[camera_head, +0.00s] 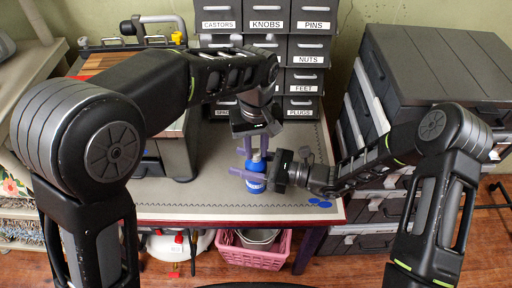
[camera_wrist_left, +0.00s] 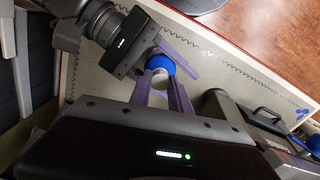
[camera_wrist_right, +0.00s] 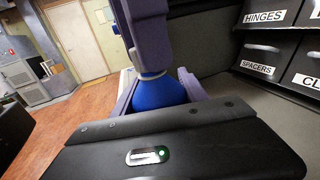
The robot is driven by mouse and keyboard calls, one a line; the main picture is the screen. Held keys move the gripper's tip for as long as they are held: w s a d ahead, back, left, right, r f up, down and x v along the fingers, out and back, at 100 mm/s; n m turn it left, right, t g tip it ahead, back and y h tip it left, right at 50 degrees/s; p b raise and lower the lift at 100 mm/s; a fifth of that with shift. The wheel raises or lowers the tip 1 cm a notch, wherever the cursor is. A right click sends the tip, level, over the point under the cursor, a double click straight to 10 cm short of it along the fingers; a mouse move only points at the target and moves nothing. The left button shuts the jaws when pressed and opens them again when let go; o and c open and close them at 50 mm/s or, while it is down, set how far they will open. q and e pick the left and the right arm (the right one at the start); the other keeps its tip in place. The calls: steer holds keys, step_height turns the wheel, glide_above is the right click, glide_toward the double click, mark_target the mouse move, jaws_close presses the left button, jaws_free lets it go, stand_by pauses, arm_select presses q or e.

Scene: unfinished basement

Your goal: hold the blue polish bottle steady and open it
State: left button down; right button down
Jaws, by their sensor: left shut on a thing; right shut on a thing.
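The blue polish bottle (camera_head: 255,184) stands upright on the workbench mat near its front edge. My right gripper (camera_head: 254,176) comes in from the right and is shut around the bottle's body; its purple fingers flank the blue body (camera_wrist_right: 158,94) in the right wrist view. My left gripper (camera_head: 255,154) points down from above and is shut on the bottle's cap, at the top of the bottle. In the left wrist view a pale round top (camera_wrist_left: 160,63) shows between the left fingers (camera_wrist_left: 160,88), with blue around it. The left fingers hide much of the cap in the right wrist view.
A grey labelled drawer cabinet (camera_head: 305,50) stands behind the mat (camera_head: 210,200). A dark machine (camera_head: 178,150) is left of the bottle. Blue spots (camera_head: 320,203) mark the mat's right front corner. A pink basket (camera_head: 252,250) sits below the bench.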

arm_select(q)
steer(key=n, duration=0.5)
steer(key=shift+n, duration=0.4)
steer(key=n, duration=0.2)
steer(key=shift+n, duration=0.4)
steer(key=n, duration=0.7)
steer(key=shift+r, duration=0.1)
steer(key=shift+r, duration=0.2)
steer(key=shift+r, duration=0.85)
steer(key=shift+r, duration=0.1)
